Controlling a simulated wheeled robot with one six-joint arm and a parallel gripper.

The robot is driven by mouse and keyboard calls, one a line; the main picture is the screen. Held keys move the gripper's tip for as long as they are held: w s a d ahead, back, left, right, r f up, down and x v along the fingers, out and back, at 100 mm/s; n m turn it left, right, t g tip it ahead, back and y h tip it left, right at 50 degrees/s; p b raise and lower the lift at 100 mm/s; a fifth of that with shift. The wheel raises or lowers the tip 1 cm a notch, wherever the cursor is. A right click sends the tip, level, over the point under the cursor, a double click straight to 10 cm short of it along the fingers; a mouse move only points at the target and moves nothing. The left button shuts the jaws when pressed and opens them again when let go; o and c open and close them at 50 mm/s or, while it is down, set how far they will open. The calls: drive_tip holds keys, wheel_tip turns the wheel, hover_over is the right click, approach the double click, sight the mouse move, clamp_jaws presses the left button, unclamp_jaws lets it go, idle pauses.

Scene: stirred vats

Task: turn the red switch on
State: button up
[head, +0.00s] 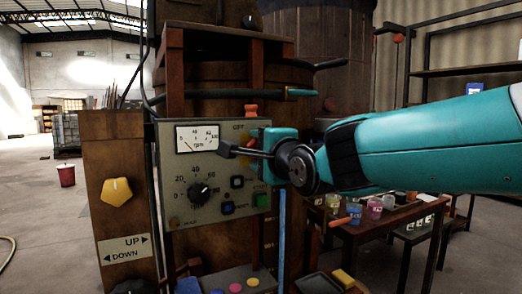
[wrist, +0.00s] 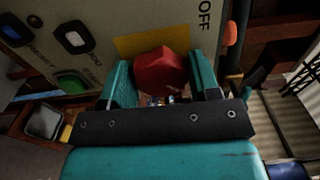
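The red switch (wrist: 160,72) is a faceted red knob on a yellow plate (wrist: 133,45) on the grey control panel (wrist: 70,30), with the word OFF beside it in the wrist view. My gripper (wrist: 162,82) has its two teal fingers on either side of the knob. The knob nearly fills the gap, and I cannot tell whether both fingers press on it. In the head view my gripper (head: 240,150) is at the right part of the control panel (head: 177,150) and mostly hides the red switch.
The panel also has an rpm meter (head: 197,138), a black dial (head: 198,192) and a green button (head: 262,200). A yellow knob (head: 117,191) is on a wooden post at left. A table with jars (head: 375,207) stands at right.

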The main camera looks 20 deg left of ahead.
drive_tip(key=o, duration=0.3)
drive_tip(key=b+v, duration=0.3)
drive_tip(key=v, duration=1.4)
drive_tip(key=shift+s, duration=0.25)
drive_tip(key=shift+d, duration=0.15)
drive_tip(key=s+d+f+n+g+h, duration=0.3)
drive_tip(key=d+f+n+g+h, duration=0.3)
drive_tip(key=d+f, duration=0.7)
drive_tip(key=s+d+f+n+g+h, duration=0.3)
drive_tip(key=s+d+f+n+g, duration=0.2)
drive_tip(key=s+d+f+n, duration=0.45)
drive_tip(key=s+d+r+p, duration=0.1)
drive_tip(key=s+r+p, duration=0.2)
drive_tip(key=r+p, duration=1.2)
drive_tip(key=shift+s+r+g+h, duration=0.2)
drive_tip(key=shift+r+g+h, duration=0.1)
drive_tip(key=shift+r, duration=0.5)
